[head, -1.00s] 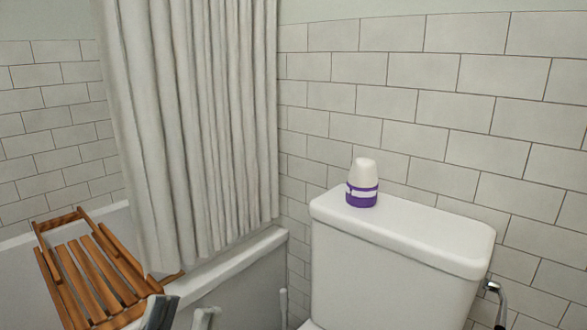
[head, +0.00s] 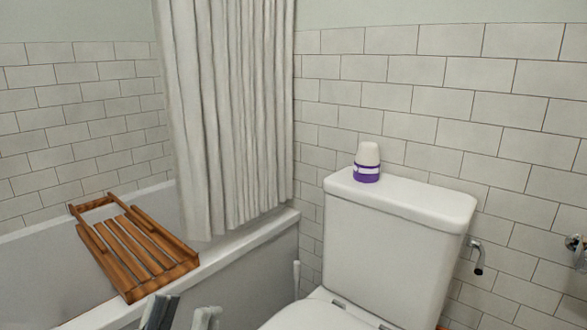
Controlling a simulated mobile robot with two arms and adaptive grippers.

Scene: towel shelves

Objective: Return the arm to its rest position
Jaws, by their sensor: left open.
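My left gripper (head: 183,313) shows at the bottom edge of the head view, left of centre. Its dark grey finger and lighter finger stand apart, with nothing visible between them. The rest of the gripper and its arm are cut off by the frame. In the picture it lies in front of the bathtub's outer side, below the wooden rack. My right gripper is not in view.
A slatted wooden rack (head: 137,247) lies across the bathtub (head: 238,252). A pale curtain (head: 225,115) hangs there. A white toilet (head: 385,245) stands right, with a white-and-purple container (head: 367,163) on its tank. A chrome fitting (head: 478,257) is beside it.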

